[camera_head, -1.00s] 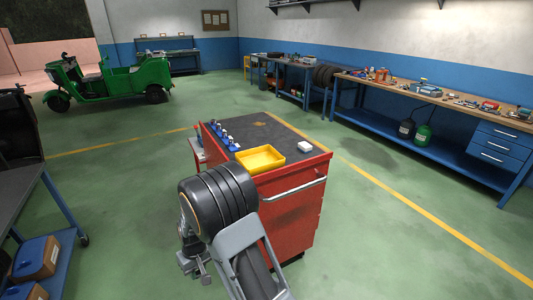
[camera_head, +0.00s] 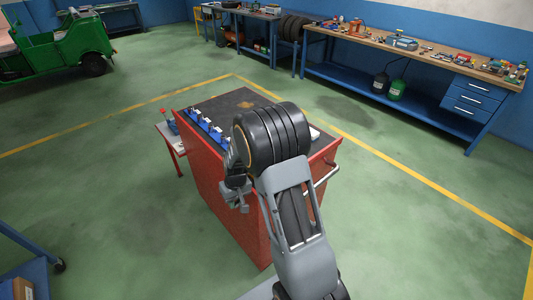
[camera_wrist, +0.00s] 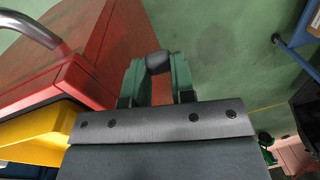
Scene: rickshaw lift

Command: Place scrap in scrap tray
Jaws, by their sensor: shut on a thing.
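In the wrist view my gripper (camera_wrist: 158,72) is shut on a small dark rounded piece, the scrap (camera_wrist: 158,61), held between its green fingertips. The yellow scrap tray (camera_wrist: 38,130) shows in part at the lower left of the wrist view, on the red cart's top. My gripper is beside the cart, apart from the tray, with green floor beyond the fingertips. In the head view my arm covers the tray, and my gripper (camera_head: 234,194) is mostly hidden at the cart's left side; the scrap cannot be made out there.
The red tool cart (camera_head: 218,190) stands in front of me, with several blue items (camera_head: 206,125) along its left top edge. A cart handle (camera_head: 327,176) sticks out at right. A long workbench (camera_head: 410,60) is at the back right.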

